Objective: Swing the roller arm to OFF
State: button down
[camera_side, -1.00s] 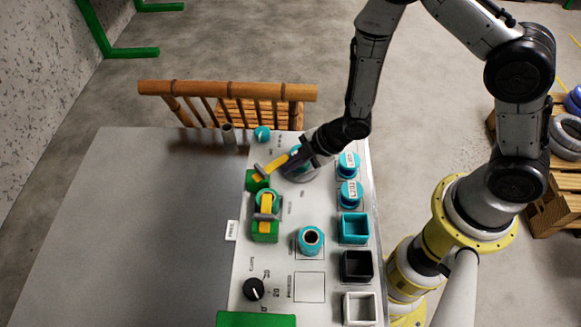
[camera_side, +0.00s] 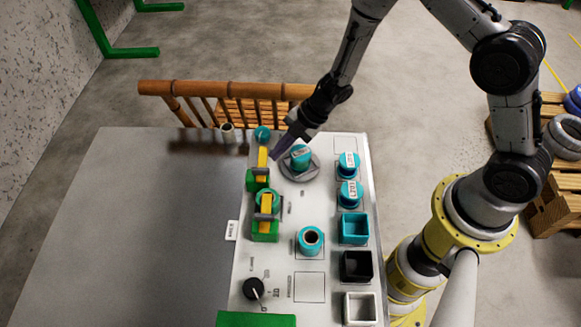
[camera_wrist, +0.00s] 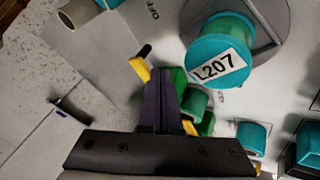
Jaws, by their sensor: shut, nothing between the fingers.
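The roller arm (camera_side: 263,162) is a yellow lever on a green block (camera_side: 257,181) near the far left of the panel. In the side view it points away, almost straight toward the chair. The wrist view shows its yellow end (camera_wrist: 139,69) with a dark roller (camera_wrist: 144,51), just left of my fingertips. My gripper (camera_side: 277,157) is shut and empty, low over the panel, close to the arm's right side. Its fingers (camera_wrist: 161,76) hide part of the lever; I cannot tell whether they touch it. An OFF label (camera_wrist: 152,9) lies beyond the roller.
A teal spool marked L207 (camera_wrist: 218,58) stands on a grey disc (camera_side: 313,168) right of my gripper. A second yellow lever (camera_side: 266,203) sits nearer the camera. A teal knob (camera_side: 262,133) stands beyond the arm.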

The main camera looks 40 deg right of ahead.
jog(key=shift+w+a, duration=0.15)
jog(key=shift+w, duration=0.35)
jog(key=shift+w+a, duration=0.1)
jog(key=shift+w, duration=0.1)
dwell(0.3)
jog(key=shift+s+d+r, duration=0.1)
jog(key=shift+d+r, duration=0.2)
jog(key=shift+r, duration=0.25)
jog(key=v, duration=1.2)
jog(key=shift+s+d+r, duration=0.2)
jog(key=shift+s+d, duration=0.1)
jog(key=shift+s, duration=0.05)
jog(key=shift+r, duration=0.1)
